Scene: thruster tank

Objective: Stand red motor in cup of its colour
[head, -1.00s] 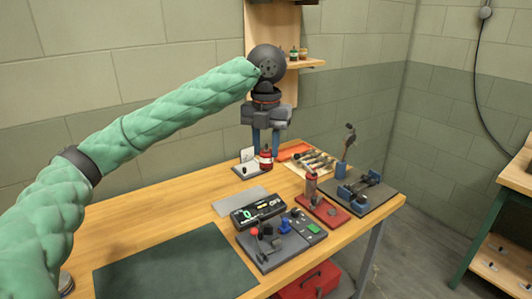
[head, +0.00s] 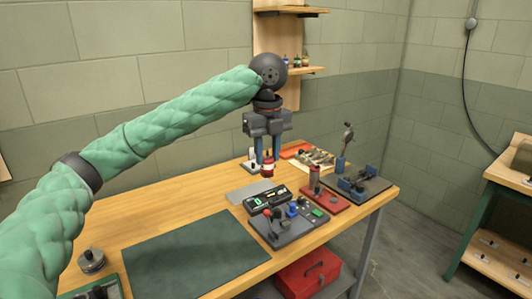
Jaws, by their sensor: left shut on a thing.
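My left gripper (head: 268,160) points down over the back part of the table, its two blue fingers shut on the red motor (head: 268,170). The motor is a small red cylinder with a pale band, upright between the fingertips; its upper part is partly hidden by them. It appears to hang above the wood, behind the black case. A dark grey board (head: 290,232) in front bears a red round part (head: 268,213), a blue part (head: 292,209) and a green part (head: 317,212). I cannot tell for certain which thing is the red cup. My right gripper is not in view.
A red plate (head: 335,202) with an upright cylinder (head: 314,179) stands right of the board. A green mat (head: 190,255) lies bare at the front. A round metal part (head: 92,261) stands at left.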

